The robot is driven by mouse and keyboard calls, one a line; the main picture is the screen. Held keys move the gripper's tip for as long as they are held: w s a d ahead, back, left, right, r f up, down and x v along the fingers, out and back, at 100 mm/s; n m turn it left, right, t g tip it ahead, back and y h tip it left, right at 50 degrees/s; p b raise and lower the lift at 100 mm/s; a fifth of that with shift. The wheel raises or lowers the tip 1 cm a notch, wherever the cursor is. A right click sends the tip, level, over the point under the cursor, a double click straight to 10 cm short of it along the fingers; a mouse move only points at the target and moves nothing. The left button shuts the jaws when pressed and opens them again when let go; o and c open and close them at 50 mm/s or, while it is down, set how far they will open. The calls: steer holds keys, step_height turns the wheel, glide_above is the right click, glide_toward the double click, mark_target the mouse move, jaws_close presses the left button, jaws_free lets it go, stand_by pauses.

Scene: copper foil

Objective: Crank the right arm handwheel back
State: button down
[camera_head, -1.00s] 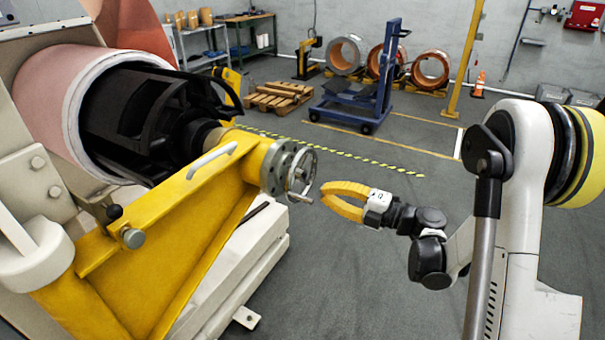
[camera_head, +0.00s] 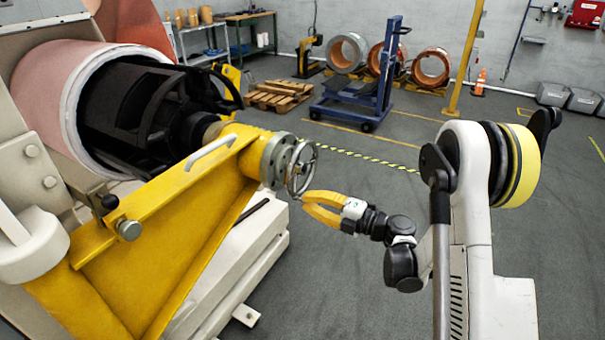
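The handwheel (camera_head: 301,169) is a small grey metal wheel on the round flange at the end of the yellow support arm (camera_head: 165,210). It faces right, toward my gripper. My gripper (camera_head: 304,203) has yellow curved fingers that point left. Its fingertips are at the lower rim of the wheel, close to where the crank knob seems to be. A gap shows between the two fingers. I cannot tell whether the fingertips touch the wheel or have its knob between them.
A black expanding mandrel (camera_head: 150,115) carries a pale pink coil (camera_head: 45,95) behind the yellow arm. A white machine base (camera_head: 235,262) lies below the wheel. A blue lift cart (camera_head: 360,95) and a wooden pallet (camera_head: 280,95) stand farther back. The grey floor on the right is mostly clear.

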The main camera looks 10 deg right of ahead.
steer(key=w+d+f, duration=0.3)
steer(key=w+f, duration=0.1)
steer(key=w+d+r+p, duration=0.35)
steer(key=w+d, duration=0.25)
steer(key=w, duration=0.2)
step_height(320, 180, up, 12)
steer(key=a+f+p, duration=0.1)
steer(key=p, duration=0.3)
steer(key=s+a+b, duration=0.1)
steer(key=s+a, duration=0.1)
steer(key=s, duration=0.1)
steer(key=s+a+b, duration=0.2)
steer(key=s, duration=0.1)
steer(key=s+a+b, duration=0.1)
steer(key=s+a, duration=0.1)
steer(key=s, duration=0.2)
steer(key=shift+a+f, duration=0.2)
steer(key=shift+a, duration=0.05)
steer(key=b, duration=0.4)
glide_toward(288, 187)
steer(key=shift+x, duration=2.05)
